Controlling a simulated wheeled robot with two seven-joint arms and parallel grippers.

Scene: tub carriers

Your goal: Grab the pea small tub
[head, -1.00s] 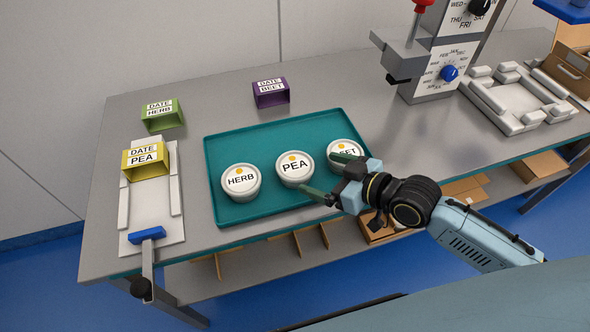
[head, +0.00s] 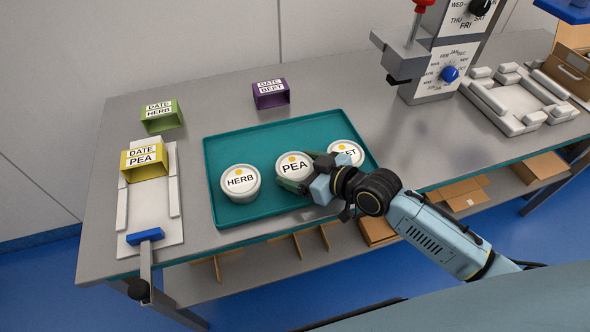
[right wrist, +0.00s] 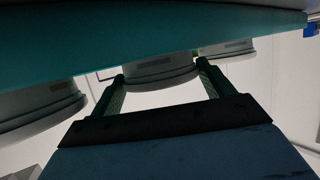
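The pea small tub (head: 292,163) is a round white tub with a PEA label and an orange dot on its lid. It stands upright in the middle of the teal tray (head: 270,131), between the herb tub (head: 240,184) and the beet tub (head: 345,150). My right gripper (head: 297,170) is low at the pea tub, with one finger on each side of it. In the right wrist view, the pea tub (right wrist: 160,72) is between the tips of the spread fingers; firm contact cannot be made out. My left gripper is not in view.
A yellow DATE PEA carrier (head: 146,161) sits on a pale fixture at the left. Green (head: 161,114) and purple (head: 270,92) carriers stand behind the tray. A date-stamping press (head: 430,75) stands at the back right. The beet tub is close to my right gripper.

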